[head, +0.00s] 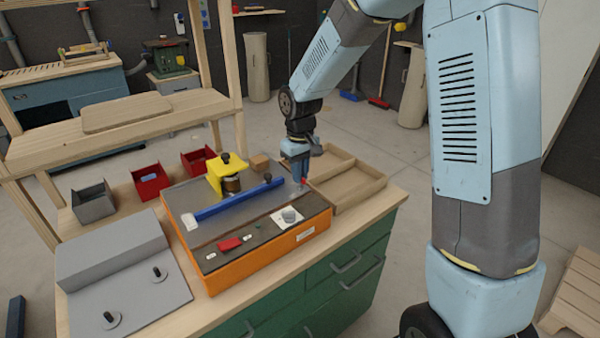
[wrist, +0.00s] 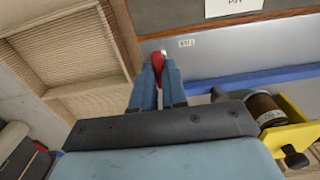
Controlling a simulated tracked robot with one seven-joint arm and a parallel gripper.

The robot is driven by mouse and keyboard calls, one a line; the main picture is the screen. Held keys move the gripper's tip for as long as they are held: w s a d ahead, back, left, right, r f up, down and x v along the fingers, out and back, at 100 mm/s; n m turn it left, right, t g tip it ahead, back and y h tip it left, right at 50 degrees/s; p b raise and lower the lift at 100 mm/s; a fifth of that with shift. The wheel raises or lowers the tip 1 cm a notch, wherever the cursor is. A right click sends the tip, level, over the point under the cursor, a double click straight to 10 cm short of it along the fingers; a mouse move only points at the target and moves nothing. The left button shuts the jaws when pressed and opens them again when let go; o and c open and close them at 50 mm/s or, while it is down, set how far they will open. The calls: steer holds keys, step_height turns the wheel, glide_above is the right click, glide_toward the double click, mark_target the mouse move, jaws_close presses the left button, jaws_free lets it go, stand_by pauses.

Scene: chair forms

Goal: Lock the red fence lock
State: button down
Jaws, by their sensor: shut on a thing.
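The red fence lock (wrist: 158,60) is a small red lever on the grey plate by a small printed label, in the wrist view. My gripper (wrist: 159,78) has its blue fingers on both sides of it, shut on it. In the head view my gripper (head: 302,178) reaches down at the right end of the orange machine, and only a bit of red shows at its tips. The blue fence bar (head: 238,198) lies across the machine's grey top, and its edge also shows in the wrist view (wrist: 250,79). The lever's exact angle is hard to tell.
A yellow clamp block (head: 222,170) with a dark knob stands behind the blue bar. A wooden tray (head: 345,195) lies right of the machine, close to my gripper. Red bins (head: 150,182) and a grey bin (head: 93,205) stand to the left.

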steer(key=c, duration=1.2)
jaws_free()
steer(key=shift+o, duration=0.2)
step_height(320, 180, up, 14)
steer(key=shift+f, duration=0.15)
